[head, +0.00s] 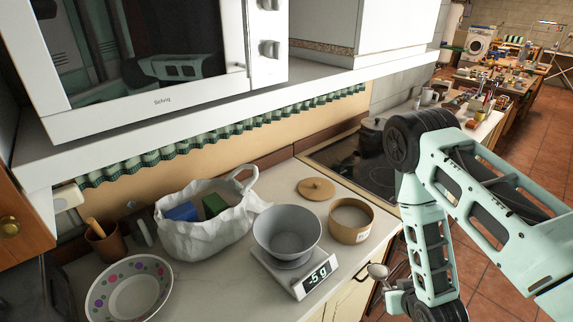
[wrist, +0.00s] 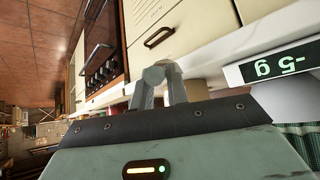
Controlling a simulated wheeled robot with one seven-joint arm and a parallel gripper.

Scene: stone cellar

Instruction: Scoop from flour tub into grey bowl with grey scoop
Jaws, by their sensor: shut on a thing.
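The grey bowl (head: 287,232) stands on a white kitchen scale (head: 300,284), whose display shows -5 g. The flour tub (head: 350,222), a round tan tub with a label and pale contents, stands open just right of the bowl. My gripper (head: 388,289) is low at the right, beyond the counter's front edge, and is partly hidden by my arm. It is shut on the grey scoop (head: 378,271), whose rounded end shows beside my arm. In the wrist view, grey finger shapes (wrist: 163,78) show close together. What the scoop contains cannot be made out.
A round wooden lid (head: 316,188) lies behind the tub. A white bag (head: 205,228) with boxes and a dotted dish (head: 130,289) are at left. The microwave (head: 150,60) and its shelf overhang the counter. A dark hob (head: 360,165) lies behind the tub.

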